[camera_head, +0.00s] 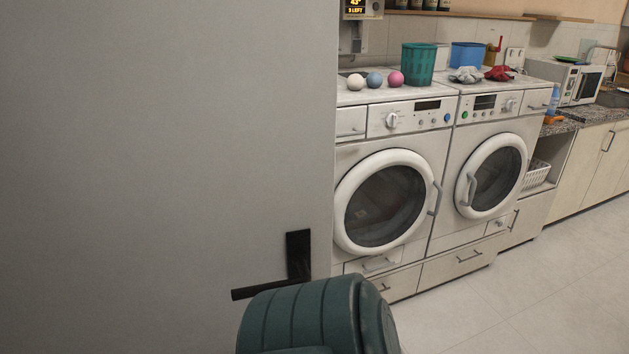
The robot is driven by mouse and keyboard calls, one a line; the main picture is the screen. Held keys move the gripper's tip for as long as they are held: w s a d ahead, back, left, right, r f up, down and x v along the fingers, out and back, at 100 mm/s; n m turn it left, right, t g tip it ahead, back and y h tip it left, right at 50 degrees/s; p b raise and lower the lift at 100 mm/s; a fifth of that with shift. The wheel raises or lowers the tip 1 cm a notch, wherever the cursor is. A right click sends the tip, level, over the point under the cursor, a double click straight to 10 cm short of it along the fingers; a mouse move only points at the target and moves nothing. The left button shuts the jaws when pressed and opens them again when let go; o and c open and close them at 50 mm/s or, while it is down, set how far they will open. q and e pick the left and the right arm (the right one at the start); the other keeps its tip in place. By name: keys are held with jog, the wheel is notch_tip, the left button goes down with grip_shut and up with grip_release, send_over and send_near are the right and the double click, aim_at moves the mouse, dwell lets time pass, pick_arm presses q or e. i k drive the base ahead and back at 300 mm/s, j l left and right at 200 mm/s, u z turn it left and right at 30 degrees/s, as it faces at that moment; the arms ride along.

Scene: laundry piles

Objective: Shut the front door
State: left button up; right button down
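A large flat grey door (165,150) fills the left part of the head view. Its right edge runs upright beside the washing machines, and the room shows past that edge. A black lever handle (298,256) sits low near this edge, with the lever pointing left. The door's hinges, frame and lower edge are out of view, so I cannot tell how far it stands open. Neither of my grippers shows in the view. A dark green, ribbed rounded form at the bottom centre stands just below the handle; I cannot tell whether they touch.
Two white front-loading machines, a left one (350,150) and a right one (440,225), stand right of the door with round doors shut. A green basket (418,64) and several balls sit on top. A counter with a microwave (578,82) continues right. The tiled floor (560,290) is clear.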

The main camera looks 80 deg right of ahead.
aim_at(160, 160)
jog(key=k+l, duration=0.25)
jog(key=l, duration=0.25)
jog(key=k+l+u, duration=0.1)
jog(key=k+l, duration=0.15)
jog(key=l, duration=0.2)
jog(key=k+l+u, duration=0.1)
jog(key=k+l, duration=0.15)
jog(key=l, duration=0.2)
jog(key=k+l, duration=0.3)
jog(key=l, duration=0.15)
jog(key=k+l, duration=0.1)
jog(key=l, duration=0.2)
jog(key=k+l, duration=0.1)
jog(key=l, duration=0.25)
jog(key=k+l+u, duration=0.1)
jog(key=l, duration=0.2)
jog(key=k+l, duration=0.15)
jog(key=l, duration=0.15)
